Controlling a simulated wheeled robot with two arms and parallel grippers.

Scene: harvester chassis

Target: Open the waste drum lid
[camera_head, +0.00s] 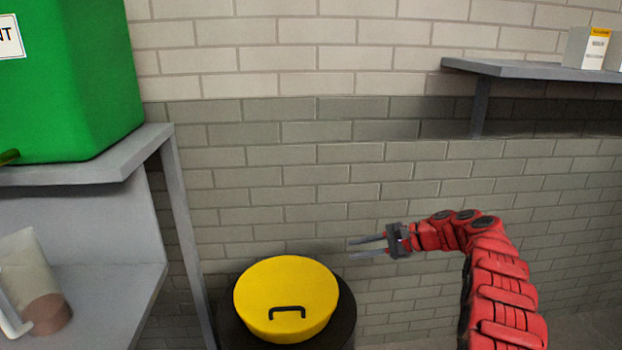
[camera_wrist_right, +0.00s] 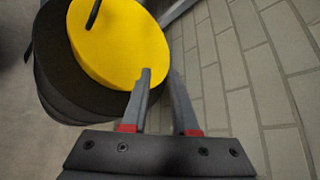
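The waste drum is black, and its dark rim (camera_head: 345,318) shows around the round yellow lid (camera_head: 262,284) in the head view. The lid lies closed on the drum and has a black bar handle (camera_head: 287,311) near its front. My right gripper (camera_head: 350,247) is open and empty, to the right of the lid and above it, with its fingers pointing left. In the right wrist view the lid (camera_wrist_right: 130,48) and part of the handle (camera_wrist_right: 93,14) show beyond the open fingers (camera_wrist_right: 160,74). The drum's black side (camera_wrist_right: 55,85) shows there too. My left gripper is not in view.
A grey shelf unit (camera_head: 150,140) stands left of the drum, with a green container (camera_head: 70,90) on top and a jug (camera_head: 30,285) lower down. A wall shelf (camera_head: 530,70) with boxes (camera_head: 597,48) is at upper right. A brick wall (camera_head: 290,180) stands behind.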

